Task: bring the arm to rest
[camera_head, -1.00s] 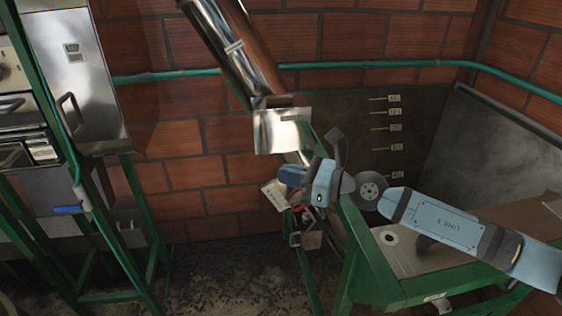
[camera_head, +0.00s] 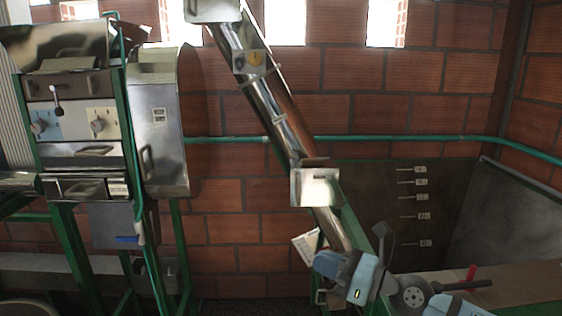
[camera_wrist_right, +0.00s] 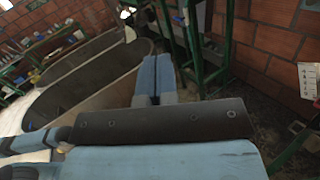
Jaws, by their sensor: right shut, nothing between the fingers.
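My right gripper (camera_head: 328,264) shows at the bottom of the head view, below the metal chute, with its blue fingers pointing left. In the right wrist view its two blue fingers (camera_wrist_right: 154,76) lie side by side, shut with nothing between them. My blue right arm enters the head view from the bottom right. The gripper is beside the lower end of the inclined steel tube (camera_head: 275,110); I cannot tell whether they touch. My left gripper is not in view.
A steel machine with knobs (camera_head: 98,124) on a green frame stands at the left. A green-framed bin with marked levels (camera_head: 400,205) is at the right. A white paper tag (camera_head: 306,245) hangs near the gripper. In the right wrist view, a long trough (camera_wrist_right: 85,85) lies at the left.

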